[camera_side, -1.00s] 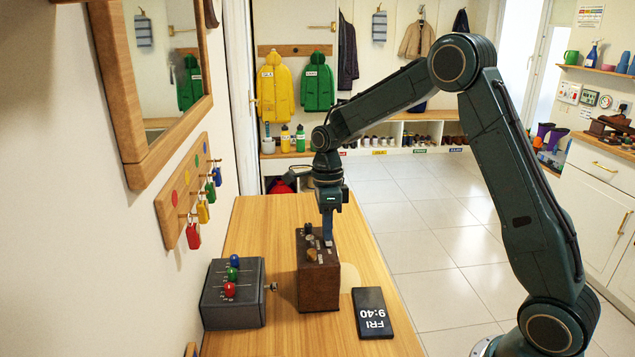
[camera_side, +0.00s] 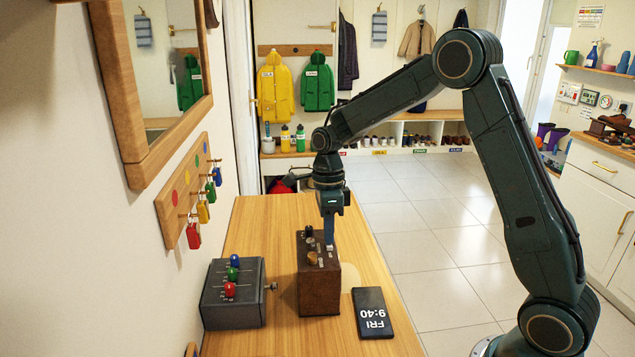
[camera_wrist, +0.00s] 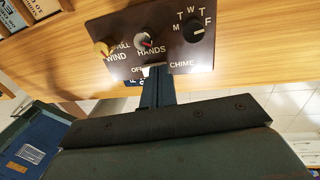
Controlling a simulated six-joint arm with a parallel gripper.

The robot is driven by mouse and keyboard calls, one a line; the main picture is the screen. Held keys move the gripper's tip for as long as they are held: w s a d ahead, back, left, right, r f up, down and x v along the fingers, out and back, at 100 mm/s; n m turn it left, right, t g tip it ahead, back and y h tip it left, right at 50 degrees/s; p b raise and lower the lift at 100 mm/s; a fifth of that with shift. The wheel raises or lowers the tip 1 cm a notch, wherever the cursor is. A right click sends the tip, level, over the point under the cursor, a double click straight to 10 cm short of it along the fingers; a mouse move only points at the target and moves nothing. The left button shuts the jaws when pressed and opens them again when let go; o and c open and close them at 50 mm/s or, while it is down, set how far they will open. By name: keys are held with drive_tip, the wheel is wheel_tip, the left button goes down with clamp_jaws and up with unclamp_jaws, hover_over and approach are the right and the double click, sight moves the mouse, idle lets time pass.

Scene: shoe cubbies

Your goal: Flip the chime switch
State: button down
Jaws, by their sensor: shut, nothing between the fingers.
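The brown clock box (camera_side: 319,287) stands on the wooden bench top, with knobs on its upper face. In the wrist view its dark panel (camera_wrist: 118,66) carries a WIND knob (camera_wrist: 102,47), a HANDS knob (camera_wrist: 143,42) and a day knob (camera_wrist: 195,30). The OFF and CHIME labels sit along the panel edge nearest my gripper. A small pale piece between them, which looks like the chime switch (camera_wrist: 153,66), is partly hidden by my fingertips. My gripper (camera_side: 329,241) is shut and empty, pointing down at this edge. It looks to touch the switch area, but contact is unclear.
A dark box with red, green and blue knobs (camera_side: 232,310) stands left of the clock box. A black display reading FRI 9:40 (camera_side: 372,309) lies to its right. Key tags hang on the wall rack (camera_side: 171,214). Bench top (camera_side: 262,220) behind the boxes is clear.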

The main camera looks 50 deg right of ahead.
wheel_tip(320, 180, up, 14)
drive_tip(key=w+d, duration=0.1)
drive_tip(key=shift+w+d, duration=0.3)
idle(0.3)
idle(0.4)
drive_tip(key=shift+f, duration=0.2)
drive_tip(key=f, duration=0.4)
drive_tip(key=s+a+f, duration=0.1)
drive_tip(key=f, duration=0.8)
drive_tip(key=shift+s+a+f, duration=0.15)
drive_tip(key=shift+f, duration=0.1)
idle(0.4)
drive_tip(key=shift+f, duration=0.35)
drive_tip(key=shift+s, duration=0.1)
drive_tip(key=shift+s+a, duration=0.1)
drive_tip(key=shift+a, duration=0.1)
